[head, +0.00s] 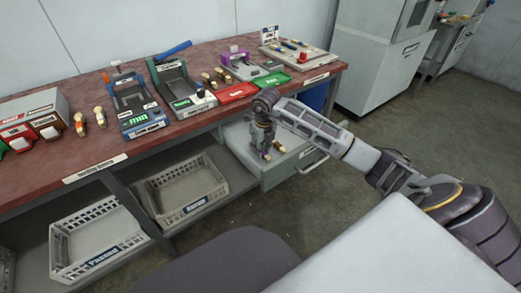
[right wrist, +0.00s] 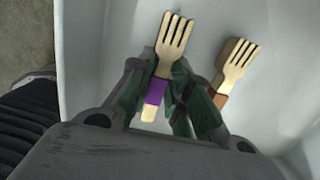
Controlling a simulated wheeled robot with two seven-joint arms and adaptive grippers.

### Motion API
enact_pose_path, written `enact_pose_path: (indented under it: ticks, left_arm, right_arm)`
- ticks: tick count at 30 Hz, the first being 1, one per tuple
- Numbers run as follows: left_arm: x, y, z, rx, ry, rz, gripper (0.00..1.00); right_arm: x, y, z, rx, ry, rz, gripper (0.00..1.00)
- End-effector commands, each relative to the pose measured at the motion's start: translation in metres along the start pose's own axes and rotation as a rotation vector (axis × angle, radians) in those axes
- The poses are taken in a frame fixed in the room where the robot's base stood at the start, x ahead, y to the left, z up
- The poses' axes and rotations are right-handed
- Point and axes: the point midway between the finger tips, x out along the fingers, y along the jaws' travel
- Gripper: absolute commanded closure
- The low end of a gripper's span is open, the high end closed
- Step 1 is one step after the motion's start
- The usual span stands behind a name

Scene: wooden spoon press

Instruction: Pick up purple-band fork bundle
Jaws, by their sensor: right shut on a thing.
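The purple-band fork bundle (right wrist: 168,50) is wooden, with its tines toward the top of the right wrist view and a purple band around its handle. My right gripper (right wrist: 160,84) is shut on it around the banded handle. In the head view my right gripper (head: 263,146) reaches down into the open drawer (head: 236,137), where the bundle is mostly hidden by the fingers. A second fork bundle with a brown-orange band (right wrist: 221,99) lies just right of the gripper, apart from the held one. My left gripper is not in view.
The drawer's front and side walls surround the gripper. Above it, the red-brown bench (head: 80,144) carries presses, a red tray (head: 237,92), a green tray (head: 271,80) and loose wooden bundles. Crates (head: 103,259) stand on the shelf below. Open floor lies right of the drawer.

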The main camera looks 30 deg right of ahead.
Motion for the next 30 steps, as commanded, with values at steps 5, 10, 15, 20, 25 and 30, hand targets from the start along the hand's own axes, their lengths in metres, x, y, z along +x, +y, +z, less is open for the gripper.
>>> enact_pose_path:
  ticks: [5,10,15,20,25,30]
  left_arm:
    - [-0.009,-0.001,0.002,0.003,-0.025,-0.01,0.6]
    - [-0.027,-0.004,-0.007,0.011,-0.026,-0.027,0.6]
    - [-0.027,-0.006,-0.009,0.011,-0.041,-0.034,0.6]
    - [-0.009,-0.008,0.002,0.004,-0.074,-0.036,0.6]
    - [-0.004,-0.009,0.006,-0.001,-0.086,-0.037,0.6]
    - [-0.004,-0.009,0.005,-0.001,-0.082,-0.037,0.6]
  right_arm:
    - [-0.019,0.0,0.003,0.0,-0.003,0.0,0.94]
    - [-0.043,0.0,0.006,-0.002,-0.003,-0.001,0.94]
    - [-0.068,0.0,0.009,-0.001,-0.003,-0.001,0.94]
    - [-0.086,0.0,0.011,-0.001,-0.003,-0.001,0.94]
    - [-0.094,0.0,0.012,-0.002,-0.001,0.0,0.94]
    - [-0.095,0.0,0.011,-0.001,0.0,0.0,0.94]
